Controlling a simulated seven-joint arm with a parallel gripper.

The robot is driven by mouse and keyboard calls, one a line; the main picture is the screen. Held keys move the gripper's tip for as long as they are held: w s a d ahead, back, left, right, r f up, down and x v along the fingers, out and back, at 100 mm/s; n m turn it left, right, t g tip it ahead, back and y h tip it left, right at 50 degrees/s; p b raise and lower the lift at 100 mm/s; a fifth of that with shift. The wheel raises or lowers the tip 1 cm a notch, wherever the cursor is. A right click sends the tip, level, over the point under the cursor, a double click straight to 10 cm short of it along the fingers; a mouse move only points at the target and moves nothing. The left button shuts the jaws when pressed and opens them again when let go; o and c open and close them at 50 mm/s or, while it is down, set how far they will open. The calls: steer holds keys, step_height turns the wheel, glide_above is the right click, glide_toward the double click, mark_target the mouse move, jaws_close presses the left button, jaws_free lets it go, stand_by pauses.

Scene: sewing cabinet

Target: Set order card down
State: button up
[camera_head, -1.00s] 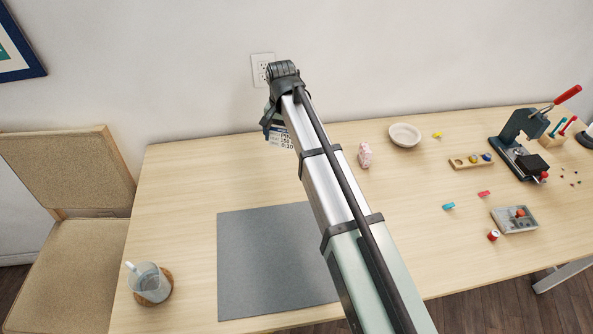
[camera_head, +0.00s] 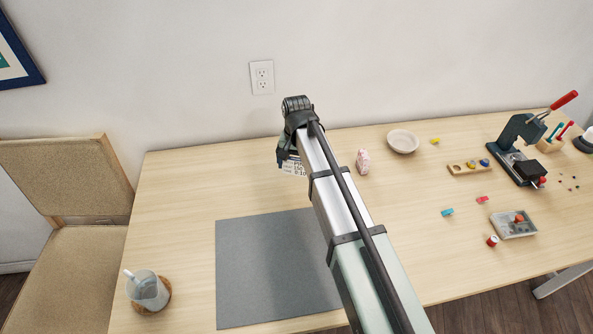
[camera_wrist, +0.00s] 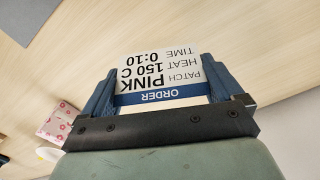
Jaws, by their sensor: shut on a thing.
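The order card (camera_wrist: 160,72) is white with a blue ORDER band and black print reading PATCH PINK, HEAT 150 C, TIME 0:10. My gripper (camera_wrist: 165,88) is shut on it, with a blue finger at each side of the card in the wrist view. In the head view part of the card (camera_head: 294,167) shows below my gripper (camera_head: 290,155), near the back of the table. The rest of the card is hidden by my arm. I cannot tell whether the card touches the tabletop.
A grey mat (camera_head: 270,270) lies at the front. A pink patterned item (camera_head: 363,161) and a white bowl (camera_head: 403,141) stand right of my gripper. A press (camera_head: 522,150) and small parts are farther right. A cup (camera_head: 148,291) is front left. The back-left tabletop is clear.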

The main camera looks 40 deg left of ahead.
mark_target(297, 170)
steer(key=shift+f, duration=1.75)
steer(key=o, duration=0.6)
steer(key=shift+f, duration=0.1)
steer(key=shift+o, duration=0.2)
step_height(297, 170, up, 12)
steer(key=shift+r, duration=0.15)
